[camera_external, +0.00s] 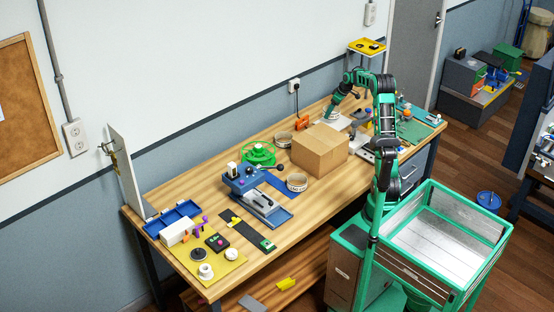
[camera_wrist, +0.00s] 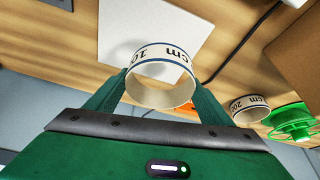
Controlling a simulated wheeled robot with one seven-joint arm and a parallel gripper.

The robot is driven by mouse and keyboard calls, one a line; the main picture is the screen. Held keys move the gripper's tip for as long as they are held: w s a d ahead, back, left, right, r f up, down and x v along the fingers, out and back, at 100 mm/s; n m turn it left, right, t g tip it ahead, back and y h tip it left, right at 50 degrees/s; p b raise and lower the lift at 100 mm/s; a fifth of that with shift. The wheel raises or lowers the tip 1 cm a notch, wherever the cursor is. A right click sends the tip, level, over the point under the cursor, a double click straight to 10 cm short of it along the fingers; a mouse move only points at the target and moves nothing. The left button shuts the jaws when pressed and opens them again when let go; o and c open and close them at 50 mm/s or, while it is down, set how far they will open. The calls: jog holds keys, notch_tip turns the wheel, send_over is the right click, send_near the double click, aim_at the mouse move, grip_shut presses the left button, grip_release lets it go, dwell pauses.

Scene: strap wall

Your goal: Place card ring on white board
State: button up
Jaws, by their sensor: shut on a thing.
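My gripper (camera_wrist: 160,88) is shut on a card ring (camera_wrist: 161,82), a white band with dark edge lines and printed "cm" and numbers. One finger is on each side of it. The white board (camera_wrist: 140,30) is a flat white sheet on the wooden bench behind the ring in the wrist view. The ring overlaps the board's lower edge there; I cannot tell whether it touches it.
A cardboard box (camera_external: 320,150) stands close in front of the board. Other card rings lie at the box's left (camera_external: 283,138) and front (camera_external: 297,183). A green spool (camera_external: 258,153) is farther left. A black cable (camera_wrist: 240,45) runs beside the board.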

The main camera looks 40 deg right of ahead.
aim_at(331, 121)
jog(key=d+f, duration=0.1)
jog(key=d, duration=0.1)
jog(key=shift+w+d+f, duration=0.15)
jog(key=shift+d+f, duration=0.25)
jog(key=shift+f, duration=2)
jog(key=shift+f, duration=0.1)
jog(key=o, duration=1)
jog(key=v, duration=1.2)
